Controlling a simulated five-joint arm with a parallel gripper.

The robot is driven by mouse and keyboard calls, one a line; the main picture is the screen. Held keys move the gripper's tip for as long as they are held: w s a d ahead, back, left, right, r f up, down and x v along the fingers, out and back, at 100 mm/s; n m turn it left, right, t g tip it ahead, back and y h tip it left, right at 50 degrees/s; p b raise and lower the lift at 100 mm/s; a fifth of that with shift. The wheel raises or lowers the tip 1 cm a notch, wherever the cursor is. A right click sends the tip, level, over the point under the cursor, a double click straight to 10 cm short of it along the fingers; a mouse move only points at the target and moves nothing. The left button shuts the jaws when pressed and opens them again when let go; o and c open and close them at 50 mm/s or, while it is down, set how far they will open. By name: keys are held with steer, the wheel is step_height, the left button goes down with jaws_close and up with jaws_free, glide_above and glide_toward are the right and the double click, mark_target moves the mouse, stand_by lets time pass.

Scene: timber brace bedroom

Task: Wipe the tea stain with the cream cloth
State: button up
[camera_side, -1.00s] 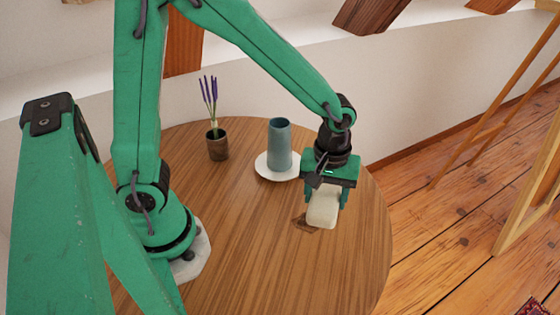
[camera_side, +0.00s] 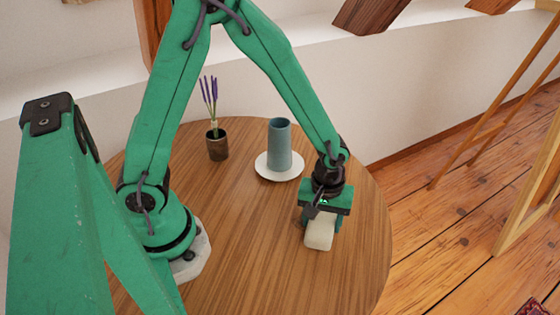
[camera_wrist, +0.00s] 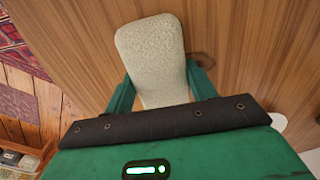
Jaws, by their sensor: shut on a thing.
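The cream cloth (camera_side: 319,237), a thick rounded pad, is held between the fingers of my gripper (camera_side: 322,222), low over the right part of the round table. In the wrist view the cloth (camera_wrist: 152,50) sticks out between the two green fingers of my gripper (camera_wrist: 160,88). I cannot tell whether its underside touches the wood. The tea stain is mostly hidden behind my gripper and the cloth; a small dark patch (camera_side: 301,217) shows just left of the gripper, and a faint brownish patch (camera_wrist: 205,61) shows right of the cloth in the wrist view.
A blue-grey cylinder (camera_side: 279,145) stands on a white plate (camera_side: 262,172) behind and left of my gripper. A small dark pot with lavender (camera_side: 217,146) stands farther left. The wooden table (camera_side: 255,250) is clear at the front; its right edge is near.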

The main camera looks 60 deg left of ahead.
steer(key=shift+a, duration=3.65)
steer(key=shift+d, duration=3.65)
step_height(320, 180, up, 2)
steer(key=shift+r, duration=3.1)
steer(key=shift+a, duration=0.1)
